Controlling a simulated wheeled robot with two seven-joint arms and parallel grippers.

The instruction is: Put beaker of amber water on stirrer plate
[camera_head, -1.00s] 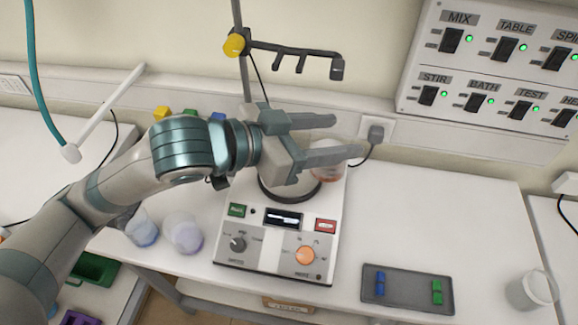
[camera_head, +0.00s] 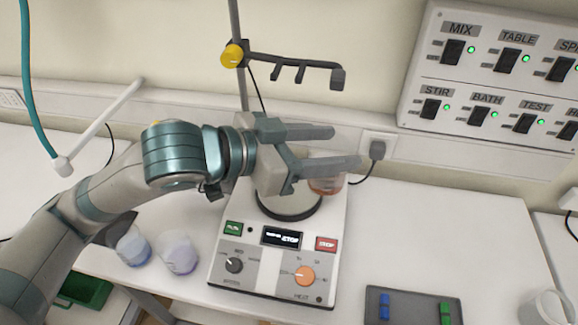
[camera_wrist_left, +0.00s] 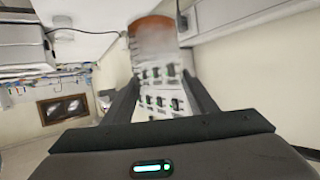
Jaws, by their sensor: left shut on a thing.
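My left gripper (camera_head: 343,149) is shut on the beaker of amber water (camera_head: 326,186), which is mostly hidden behind the lower finger. In the left wrist view the beaker (camera_wrist_left: 155,45) sits between the two fingers, with an amber band at its top. The stirrer plate (camera_head: 283,213) is a dark disc on a white machine with a lit display, a green and a red button, and two knobs. The gripper and beaker are over the plate's right rear side. I cannot tell whether the beaker touches the machine. My right gripper is not in view.
A stand with a yellow knob and a hooked arm (camera_head: 300,53) rises behind the stirrer. A blue-liquid beaker (camera_head: 134,248) and a pale violet one (camera_head: 179,254) stand left. A grey tray (camera_head: 411,308) and a clear beaker (camera_head: 545,308) are right. The right bench is largely clear.

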